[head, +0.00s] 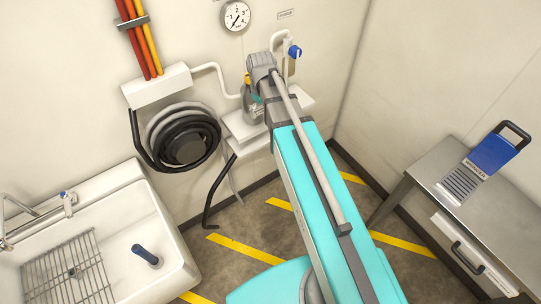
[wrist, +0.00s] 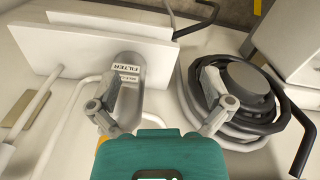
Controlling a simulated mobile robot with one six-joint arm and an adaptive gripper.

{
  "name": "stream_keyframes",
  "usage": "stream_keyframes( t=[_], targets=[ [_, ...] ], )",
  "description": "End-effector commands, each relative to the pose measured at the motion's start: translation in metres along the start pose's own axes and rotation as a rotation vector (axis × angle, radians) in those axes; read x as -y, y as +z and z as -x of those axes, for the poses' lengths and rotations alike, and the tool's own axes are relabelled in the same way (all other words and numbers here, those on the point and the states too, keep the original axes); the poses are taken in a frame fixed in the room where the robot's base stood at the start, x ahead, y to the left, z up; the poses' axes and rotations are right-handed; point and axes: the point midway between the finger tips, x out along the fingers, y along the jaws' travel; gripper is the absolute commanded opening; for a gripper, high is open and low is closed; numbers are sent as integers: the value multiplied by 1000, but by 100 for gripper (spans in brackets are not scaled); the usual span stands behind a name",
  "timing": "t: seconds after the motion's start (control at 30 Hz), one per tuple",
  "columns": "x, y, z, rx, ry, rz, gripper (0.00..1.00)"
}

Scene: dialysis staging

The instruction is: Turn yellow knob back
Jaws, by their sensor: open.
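A small yellow part, which looks like the yellow knob (head: 247,79), sits on top of a grey filter body (head: 252,108) by the back wall in the head view. My arm end hides part of it. In the wrist view the filter body (wrist: 128,90), labelled FILTER, shows behind the left finger. A sliver of yellow (wrist: 101,142) shows at the lower left, mostly hidden; I cannot tell its shape. My gripper (wrist: 160,102) is open, its two fingers wide apart with nothing held between them. I cannot tell whether a finger touches the filter body.
A coiled black and grey hose (head: 186,140) hangs on the wall left of the filter. A white shelf (head: 246,130) is below it. A blue-handled valve (head: 294,52) and a gauge (head: 236,16) are close by. A sink (head: 150,215) stands left, a metal table (head: 425,180) right.

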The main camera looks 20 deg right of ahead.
Motion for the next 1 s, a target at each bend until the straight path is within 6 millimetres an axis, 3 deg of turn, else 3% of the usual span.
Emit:
stream_keyframes(
  t=[0.1,1.0],
  targets=[
    [7,12,-15,0,0,-46,100],
    [48,80,-90,0,0,-407,100]
  ],
)
